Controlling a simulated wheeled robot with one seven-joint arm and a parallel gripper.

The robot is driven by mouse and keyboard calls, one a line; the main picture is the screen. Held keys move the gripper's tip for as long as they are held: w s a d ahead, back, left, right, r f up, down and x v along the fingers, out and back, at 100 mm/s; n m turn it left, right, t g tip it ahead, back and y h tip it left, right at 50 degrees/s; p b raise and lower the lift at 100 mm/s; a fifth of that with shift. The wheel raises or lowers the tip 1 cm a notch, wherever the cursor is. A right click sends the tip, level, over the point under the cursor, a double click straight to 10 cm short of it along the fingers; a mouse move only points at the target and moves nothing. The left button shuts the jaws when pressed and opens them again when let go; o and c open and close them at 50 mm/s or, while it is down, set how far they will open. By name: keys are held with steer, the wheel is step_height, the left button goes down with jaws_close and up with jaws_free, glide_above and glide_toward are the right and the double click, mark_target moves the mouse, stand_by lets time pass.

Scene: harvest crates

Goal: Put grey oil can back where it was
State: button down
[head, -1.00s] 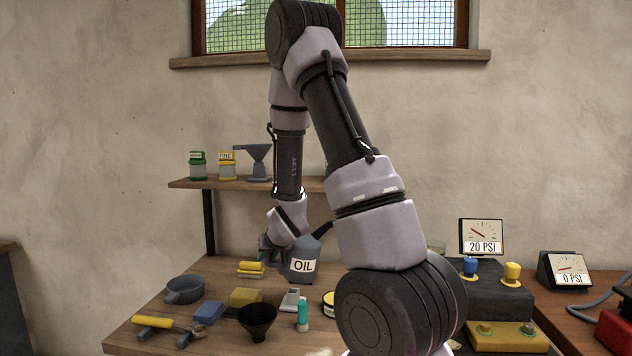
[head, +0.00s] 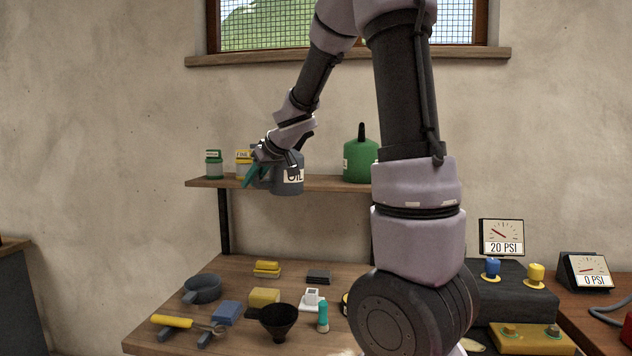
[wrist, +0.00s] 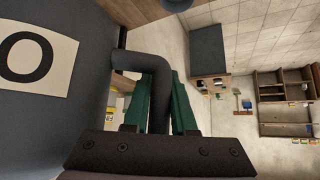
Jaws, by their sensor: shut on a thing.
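The grey oil can (head: 289,180) with a white label is held up at the height of the wall shelf, in front of its edge. It also fills the left of the wrist view (wrist: 50,110), with its bent grey handle (wrist: 150,62) between the green fingers. My gripper (head: 250,176) is shut on this handle, at the can's left side. In the wrist view my gripper (wrist: 162,105) shows a finger on each side of the handle. The can looks upright. Whether its base touches the shelf cannot be told.
The shelf (head: 335,183) holds a green can (head: 360,162), a green-lidded jar (head: 214,164) and a yellow-lidded jar (head: 243,162). The workbench (head: 235,281) below holds a grey pan (head: 202,288), a black funnel (head: 280,322), a yellow-handled tool (head: 172,321) and several small items.

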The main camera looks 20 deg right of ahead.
steer(key=shift+h, duration=0.3)
steer(key=d+r, duration=0.1)
steer(key=r, duration=0.1)
steer(key=d+r, duration=0.4)
steer(key=r, duration=0.1)
steer(key=shift+d, duration=0.2)
steer(key=w+d, duration=1.1)
steer(key=w, duration=0.5)
step_height(320, 180, down, 6)
steer(key=shift+r, duration=0.1)
steer(key=shift+w+d+f, duration=0.1)
steer(key=shift+f, duration=0.4)
steer(key=shift+f, duration=0.15)
steer(key=c, duration=0.7)
jaws_free()
